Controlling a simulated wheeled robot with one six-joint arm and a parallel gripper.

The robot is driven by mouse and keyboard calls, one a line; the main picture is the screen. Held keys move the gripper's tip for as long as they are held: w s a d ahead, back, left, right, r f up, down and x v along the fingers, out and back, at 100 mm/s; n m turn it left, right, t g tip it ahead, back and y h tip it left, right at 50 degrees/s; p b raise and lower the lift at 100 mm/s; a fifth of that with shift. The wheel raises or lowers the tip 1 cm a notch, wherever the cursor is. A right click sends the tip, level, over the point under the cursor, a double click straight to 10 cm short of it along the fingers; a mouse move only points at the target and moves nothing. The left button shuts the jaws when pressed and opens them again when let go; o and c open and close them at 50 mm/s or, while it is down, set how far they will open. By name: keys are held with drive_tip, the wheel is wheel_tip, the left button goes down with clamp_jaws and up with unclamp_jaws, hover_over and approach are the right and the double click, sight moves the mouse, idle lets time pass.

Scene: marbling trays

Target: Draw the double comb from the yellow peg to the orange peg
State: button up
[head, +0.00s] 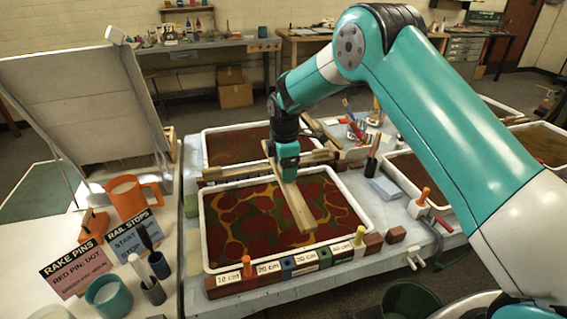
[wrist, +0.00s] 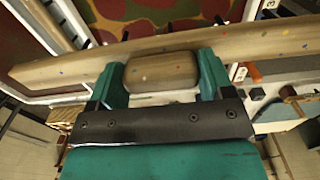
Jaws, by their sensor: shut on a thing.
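My gripper (head: 287,164) is shut on the wooden double comb (head: 299,207). In the wrist view its green fingers (wrist: 161,76) close on the comb's block, and the long bar (wrist: 255,46) runs crosswise beyond them. The comb lies over the near tray (head: 207,238), whose bath is red with yellow and green veins. I cannot tell whether its teeth touch the bath. The yellow peg (head: 359,237) stands upright toward the right of the front rail. An orange peg (head: 247,267) stands toward the rail's left end, by the 10 cm label. Both pegs are clear of the comb.
A second tray (head: 205,150) lies behind the near one. Loose tools lie beyond the trays.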

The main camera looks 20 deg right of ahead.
idle(0.3)
drive_tip(key=shift+d+f+b, duration=0.1)
drive_tip(key=shift+f+b, duration=2.05)
drive_tip(key=shift+f, duration=1.85)
drive_tip(key=shift+d, duration=0.1)
drive_tip(key=shift+d+p, duration=0.3)
drive_tip(key=shift+d, duration=5.2)
drive_tip(key=shift+f, duration=0.2)
drive_tip(key=shift+d+f+b, duration=0.15)
drive_tip(key=shift+f+b, duration=0.75)
drive_tip(key=shift+f, duration=0.35)
drive_tip(key=shift+f, duration=0.1)
drive_tip(key=shift+s+a+f, duration=0.1)
drive_tip(key=shift+s+a, duration=0.05)
drive_tip(key=shift+a, duration=1.8)
drive_tip(key=shift+s+a+f, duration=0.1)
drive_tip(key=shift+a, duration=1.85)
